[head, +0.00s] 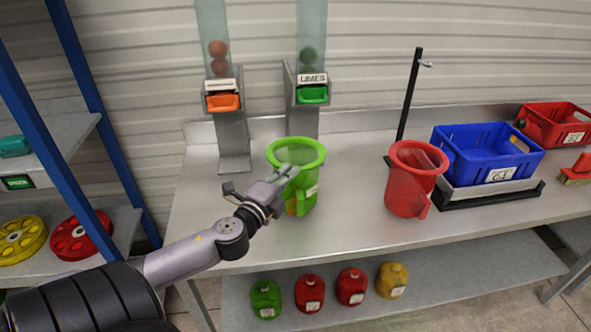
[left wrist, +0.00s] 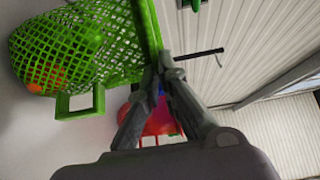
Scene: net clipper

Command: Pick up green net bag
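The green net bag (head: 311,190) has a wide bright green rim and stands upright at the left part of the metal table. In the left wrist view the green net bag (left wrist: 75,50) fills the upper left, with orange and green round things inside its mesh. My left gripper (head: 290,172) is at the bag's near left side, just below the rim. In the left wrist view the left gripper's (left wrist: 164,66) fingertips close together on the bag's green rim. I cannot tell whether the bag's bottom touches the table. My right gripper is not in view.
A red net bag (head: 408,192) stands to the right on the table (head: 345,222). Beyond it are a black hook stand (head: 409,95), a blue crate (head: 475,160) and a red crate (head: 540,129). Two dispensers, orange (head: 223,103) and green (head: 312,95), stand behind. A blue-framed shelf is left.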

